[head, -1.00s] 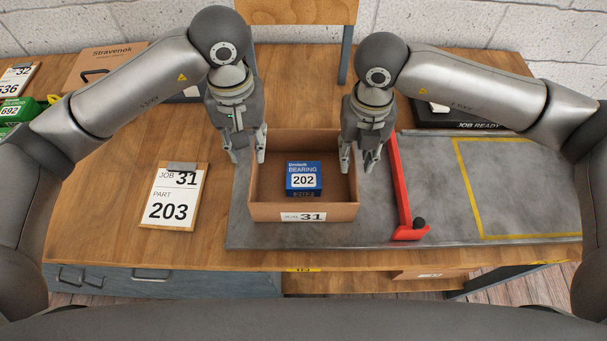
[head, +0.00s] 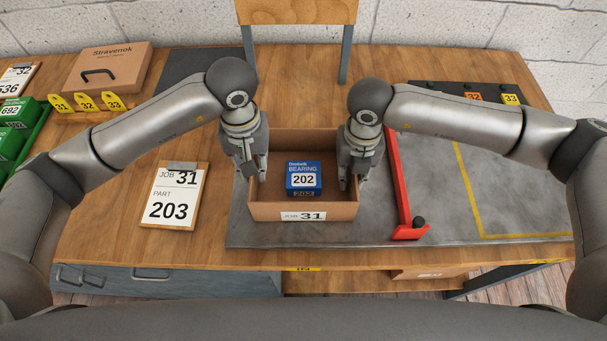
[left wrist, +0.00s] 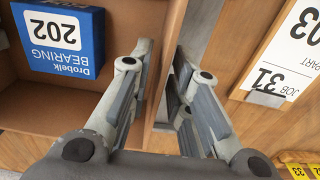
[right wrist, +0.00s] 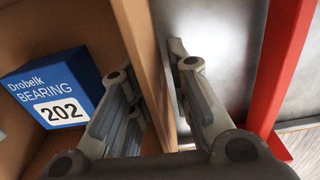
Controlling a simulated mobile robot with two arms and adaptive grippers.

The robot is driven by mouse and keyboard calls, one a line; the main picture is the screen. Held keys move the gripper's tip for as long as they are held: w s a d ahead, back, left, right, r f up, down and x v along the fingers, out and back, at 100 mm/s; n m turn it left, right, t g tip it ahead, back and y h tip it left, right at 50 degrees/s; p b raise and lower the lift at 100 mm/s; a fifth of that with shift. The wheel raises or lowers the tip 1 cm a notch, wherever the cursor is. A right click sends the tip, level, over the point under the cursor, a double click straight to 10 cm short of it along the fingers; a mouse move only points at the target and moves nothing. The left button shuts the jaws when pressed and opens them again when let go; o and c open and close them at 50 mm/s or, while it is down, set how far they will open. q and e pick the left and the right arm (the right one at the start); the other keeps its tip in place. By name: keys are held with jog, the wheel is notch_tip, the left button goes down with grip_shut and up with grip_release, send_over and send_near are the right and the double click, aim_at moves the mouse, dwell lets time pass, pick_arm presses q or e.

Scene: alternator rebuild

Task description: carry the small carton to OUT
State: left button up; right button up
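The small carton is an open brown cardboard box (head: 257,212) with a "JOB 31" label on its front. It stands on the grey mat. A blue Drobelk bearing box marked 202 (head: 304,178) lies inside it and also shows in the left wrist view (left wrist: 62,35) and right wrist view (right wrist: 50,88). My left gripper (head: 252,178) is open, its fingers on either side of the carton's left wall (left wrist: 160,60). My right gripper (head: 353,183) is open, its fingers on either side of the right wall (right wrist: 140,40). No OUT label is readable.
A red bar (head: 398,185) with a black knob stands close to the carton's right. Beyond it a yellow-outlined area (head: 480,195) on the grey mat (head: 440,215) is empty. A clipboard reading "JOB 31 PART 203" (head: 173,197) lies to the left. Green bins (head: 15,115) stand far left.

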pick_arm(q)
grip_shut()
pick_arm(e)
grip_shut()
pick_arm(q)
jog(key=shift+r, duration=0.2)
pick_arm(e)
jog(key=shift+r, duration=0.25)
